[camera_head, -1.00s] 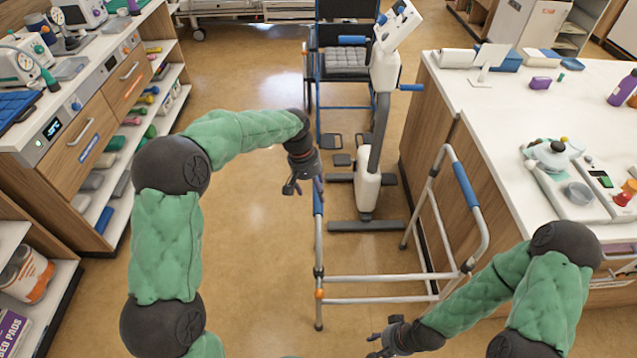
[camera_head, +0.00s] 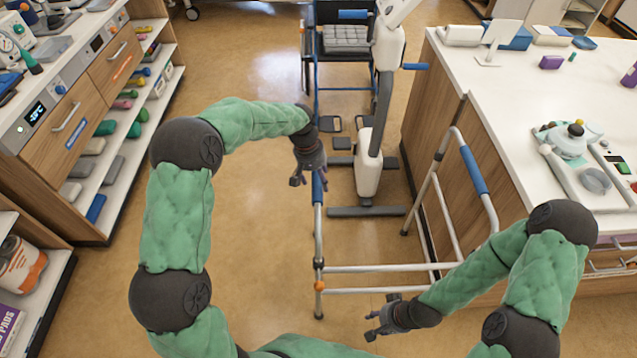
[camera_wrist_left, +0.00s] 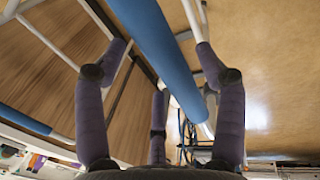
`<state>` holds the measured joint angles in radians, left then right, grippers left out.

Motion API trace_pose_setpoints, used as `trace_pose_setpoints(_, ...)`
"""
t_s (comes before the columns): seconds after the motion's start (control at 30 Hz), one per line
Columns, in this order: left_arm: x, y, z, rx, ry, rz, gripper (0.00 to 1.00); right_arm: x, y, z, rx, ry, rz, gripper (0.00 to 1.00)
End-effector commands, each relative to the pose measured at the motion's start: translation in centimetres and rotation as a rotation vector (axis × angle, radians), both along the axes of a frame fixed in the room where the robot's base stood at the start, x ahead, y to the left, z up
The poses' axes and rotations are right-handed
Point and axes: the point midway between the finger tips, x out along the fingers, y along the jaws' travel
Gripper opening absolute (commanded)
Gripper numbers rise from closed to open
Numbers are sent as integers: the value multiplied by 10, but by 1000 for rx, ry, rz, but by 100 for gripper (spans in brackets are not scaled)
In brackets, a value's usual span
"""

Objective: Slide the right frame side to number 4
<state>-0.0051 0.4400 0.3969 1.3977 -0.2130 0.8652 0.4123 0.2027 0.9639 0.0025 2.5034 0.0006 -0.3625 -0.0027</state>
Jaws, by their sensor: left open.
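A grey metal walking frame (camera_head: 385,268) stands on the floor, with a blue grip on each side. The grip on the picture's right (camera_head: 473,170) is near the counter, with no gripper at it. The grip on the picture's left (camera_head: 318,188) is mostly behind my left gripper (camera_head: 305,181). In the left wrist view this blue grip (camera_wrist_left: 155,40) runs between the spread fingers of my open left gripper (camera_wrist_left: 162,62); I cannot tell whether they touch it. My right gripper (camera_head: 374,325) hangs low in front of the frame, fingers apart and empty. No number 4 is legible.
A white counter (camera_head: 500,95) with a wooden side stands close to the frame's right. An exercise machine (camera_head: 368,160) and a chair (camera_head: 345,40) stand behind the frame. Shelves (camera_head: 110,170) line the left. Floor (camera_head: 255,220) is clear between shelves and frame.

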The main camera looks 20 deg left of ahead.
Motion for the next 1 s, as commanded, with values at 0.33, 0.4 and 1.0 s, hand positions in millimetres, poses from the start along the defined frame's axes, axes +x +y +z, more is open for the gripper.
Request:
trace_pose_setpoints(0.33, 1, -3, -14, 0, -2, 0, 70, 0, 0, -6, 0, 0, 0, 40)
trace_pose_setpoints(0.4, 1, -3, -14, 0, -2, 0, 70, 0, 0, -5, 0, 0, 0, 40)
trace_pose_setpoints(1.0, 1, -3, -7, -1, -1, 0, 0, 0, 0, 1, 0, 0, 0, 40)
